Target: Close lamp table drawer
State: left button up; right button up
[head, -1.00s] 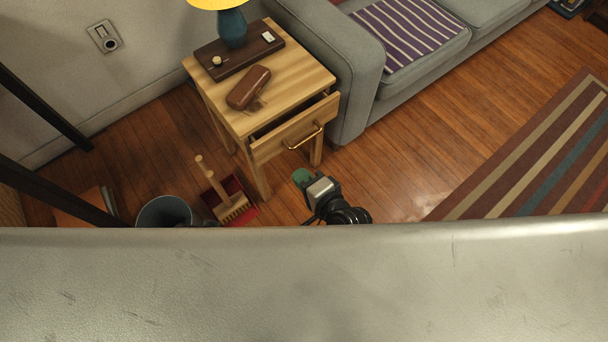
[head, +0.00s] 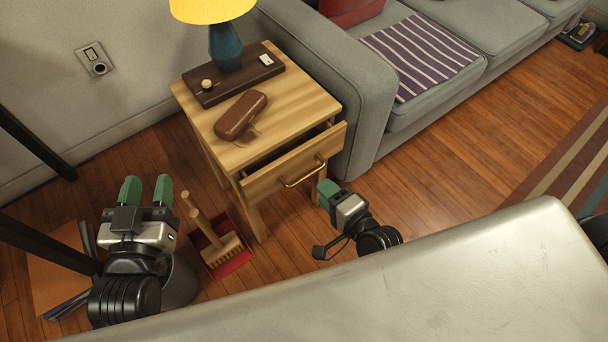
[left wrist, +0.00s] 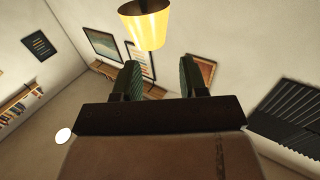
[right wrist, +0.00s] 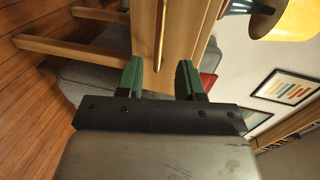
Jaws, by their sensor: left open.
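The wooden lamp table (head: 290,95) stands beside the sofa, a lamp on its top. Its drawer (head: 270,178) is partly pulled out, with a dark gap behind the front and a brass handle (head: 303,174) on it. My right gripper (head: 328,190) is just in front of the drawer, near the handle's right end; whether it touches cannot be told. In the right wrist view the drawer front (right wrist: 182,30) and handle (right wrist: 160,35) lie just beyond its parted, empty fingers. My left gripper (head: 147,190) is open and empty, left of the table; its wrist view shows the lampshade (left wrist: 148,25) and walls.
On the table are the lamp (head: 225,45), a dark brown box (head: 270,70) and a brown case (head: 242,115). A red dustpan (head: 235,262) with a brush lies on the floor left of the table. A bin stands under my left gripper. The sofa (head: 350,85) borders the table's right.

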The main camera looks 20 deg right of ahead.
aim_at(308, 174)
pick_arm(q)
jog(key=shift+s+d+r+t+h+b, duration=0.2)
jog(key=shift+r+t+h+b, duration=0.1)
jog(key=shift+r+t, duration=0.6)
jog(key=shift+s+d+r+t+h+b, duration=0.15)
jog(key=shift+r+t+h+b, duration=0.15)
jog(key=shift+r+t, duration=0.5)
jog(key=shift+s+d+r+t+h+b, duration=0.1)
jog(key=shift+s+r+t+h+b, duration=0.15)
jog(key=shift+r+t, duration=0.65)
pick_arm(e)
jog(key=shift+x, duration=3.75)
pick_arm(q)
jog(key=shift+w, duration=0.1)
pick_arm(e)
jog(key=shift+c, duration=0.3)
grip_shut()
jog(key=shift+w, duration=0.1)
